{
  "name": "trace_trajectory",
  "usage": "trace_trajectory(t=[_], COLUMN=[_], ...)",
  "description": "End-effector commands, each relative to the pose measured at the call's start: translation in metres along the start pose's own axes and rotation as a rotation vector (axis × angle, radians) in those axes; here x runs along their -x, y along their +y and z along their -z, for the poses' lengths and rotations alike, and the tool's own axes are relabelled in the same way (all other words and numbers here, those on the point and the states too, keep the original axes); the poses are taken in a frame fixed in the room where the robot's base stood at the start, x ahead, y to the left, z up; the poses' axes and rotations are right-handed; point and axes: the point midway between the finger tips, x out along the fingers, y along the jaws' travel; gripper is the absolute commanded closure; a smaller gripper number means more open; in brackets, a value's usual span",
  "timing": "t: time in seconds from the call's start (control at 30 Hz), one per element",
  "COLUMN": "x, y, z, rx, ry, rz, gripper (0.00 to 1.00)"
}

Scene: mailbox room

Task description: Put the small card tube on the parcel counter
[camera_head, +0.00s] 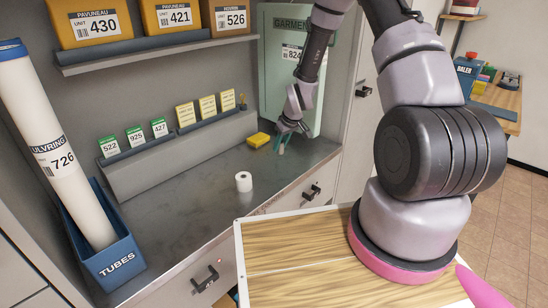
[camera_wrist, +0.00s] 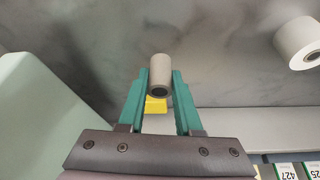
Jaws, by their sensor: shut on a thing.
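A small grey-beige card tube (camera_wrist: 159,72) is between the two green fingers of my gripper (camera_wrist: 159,92) in the wrist view, its open end facing the camera. The gripper is shut on it. In the head view my gripper (camera_head: 282,143) is low over the back right of the dark grey counter (camera_head: 195,215), just right of a small yellow box (camera_head: 258,140). The tube is mostly hidden there by the fingers. I cannot tell whether it touches the counter top.
A white roll (camera_head: 244,182) stands mid-counter. A blue TUBES bin (camera_head: 118,262) with a tall white tube (camera_head: 50,150) is at the left. Small labelled boxes line a grey ledge (camera_head: 180,155) at the back. A green GARMENT locker (camera_head: 290,80) stands behind my gripper.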

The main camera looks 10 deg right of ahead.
Motion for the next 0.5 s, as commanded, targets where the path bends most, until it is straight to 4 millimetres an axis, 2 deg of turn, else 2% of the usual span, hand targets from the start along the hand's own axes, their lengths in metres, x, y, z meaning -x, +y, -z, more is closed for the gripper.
trace_trajectory(t=[0.17, 0.3, 0.5], x=[-0.015, -0.035, -0.04], y=[0.0, 0.0, 0.0], z=[-0.007, -0.016, -0.016], rx=[-0.001, -0.002, 0.0], ry=[-0.001, -0.003, 0.001], rz=[0.0, 0.001, -0.001], gripper=[1.0, 1.0, 1.0])
